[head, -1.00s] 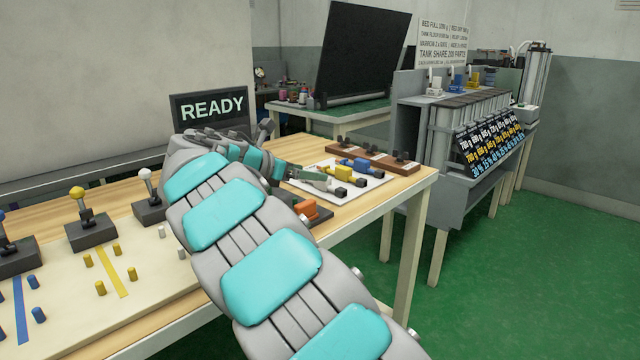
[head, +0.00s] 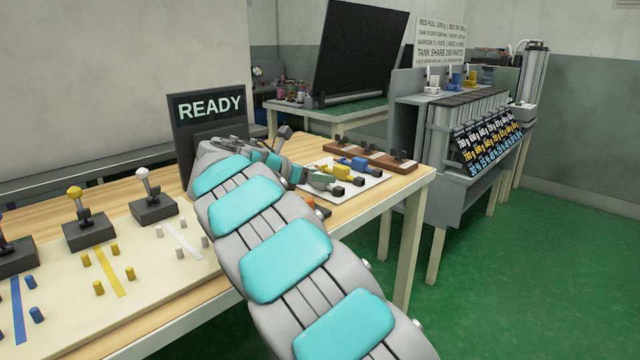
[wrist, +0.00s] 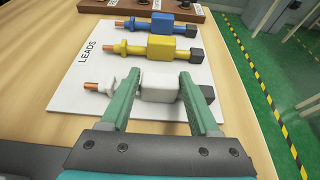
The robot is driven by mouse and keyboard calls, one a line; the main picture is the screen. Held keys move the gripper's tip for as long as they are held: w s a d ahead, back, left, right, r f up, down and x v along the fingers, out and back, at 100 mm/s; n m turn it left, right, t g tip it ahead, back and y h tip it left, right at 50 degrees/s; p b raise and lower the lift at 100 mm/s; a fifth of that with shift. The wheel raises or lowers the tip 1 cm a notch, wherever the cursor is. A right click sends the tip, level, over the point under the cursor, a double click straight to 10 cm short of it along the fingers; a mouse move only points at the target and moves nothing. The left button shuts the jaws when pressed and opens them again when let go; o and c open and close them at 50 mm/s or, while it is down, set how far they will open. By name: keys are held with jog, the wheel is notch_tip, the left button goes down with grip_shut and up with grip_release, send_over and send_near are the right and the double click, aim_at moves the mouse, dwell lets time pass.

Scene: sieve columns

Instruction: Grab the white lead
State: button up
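The white lead (wrist: 158,88) lies on the white card marked LEADS (wrist: 75,68), nearest to me of three leads. It has a white block, a white collar, a copper tip to the left and a black end to the right. My gripper (wrist: 160,74) is open, its two green fingers over the lead, one beside each end of the white block. I cannot tell whether they touch it. In the head view my gripper (head: 322,180) is over the card, and the white lead is largely hidden by it.
The yellow lead (wrist: 148,46) and blue lead (wrist: 150,26) lie just beyond the white one on the card. A brown block (head: 385,156) stands behind them. The table's right edge is close. A READY screen (head: 210,106) stands left of my arm.

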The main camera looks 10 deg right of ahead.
jog(key=c, duration=0.9)
jog(key=shift+r, duration=0.1)
